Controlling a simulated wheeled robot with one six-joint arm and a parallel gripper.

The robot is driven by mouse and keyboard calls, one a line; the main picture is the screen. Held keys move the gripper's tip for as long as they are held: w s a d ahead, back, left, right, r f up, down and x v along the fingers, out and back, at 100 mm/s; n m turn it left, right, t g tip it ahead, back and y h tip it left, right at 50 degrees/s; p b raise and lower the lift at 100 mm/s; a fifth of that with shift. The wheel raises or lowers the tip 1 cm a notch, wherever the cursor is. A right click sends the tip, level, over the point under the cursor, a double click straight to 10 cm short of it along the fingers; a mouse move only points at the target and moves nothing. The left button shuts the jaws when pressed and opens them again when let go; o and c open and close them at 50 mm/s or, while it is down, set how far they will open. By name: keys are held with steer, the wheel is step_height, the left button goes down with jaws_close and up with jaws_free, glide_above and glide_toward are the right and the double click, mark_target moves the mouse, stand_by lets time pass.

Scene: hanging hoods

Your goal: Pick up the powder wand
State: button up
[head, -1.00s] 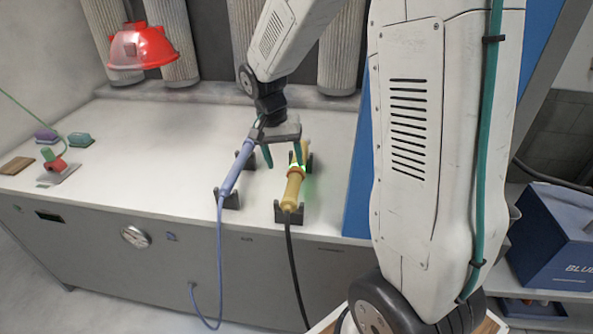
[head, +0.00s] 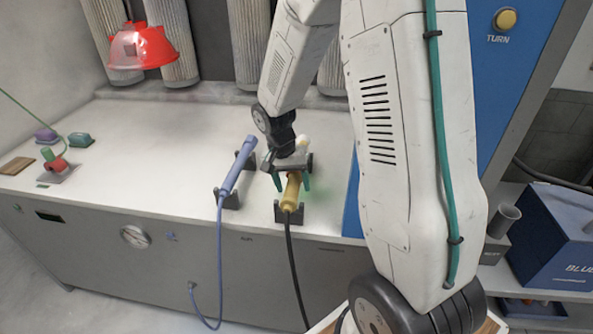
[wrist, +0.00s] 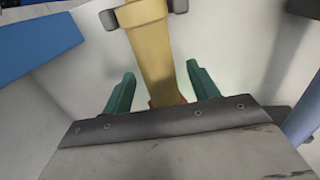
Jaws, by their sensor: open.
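Two wands rest in dark cradles on the white bench; no readable label shows which is the powder wand. The yellow wand (head: 291,196) has a black hose and lies under my gripper (head: 291,182). The blue wand (head: 236,169) with a blue hose lies to its left. My gripper is open, its green fingers on either side of the yellow wand's body. In the wrist view the yellow wand (wrist: 146,50) runs between the fingertips of my gripper (wrist: 161,75), with gaps on both sides. The gripper body hides part of the wand.
A red hood (head: 141,47) hangs at the back left, before ribbed filter columns (head: 178,72). A blue panel (head: 507,65) stands right of the bench. A blue box (head: 560,235) sits on a shelf at right. The bench's left middle is clear.

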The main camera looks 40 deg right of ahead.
steer(key=c, duration=1.1)
steer(key=shift+r, duration=7.55)
steer(key=shift+c, duration=0.2)
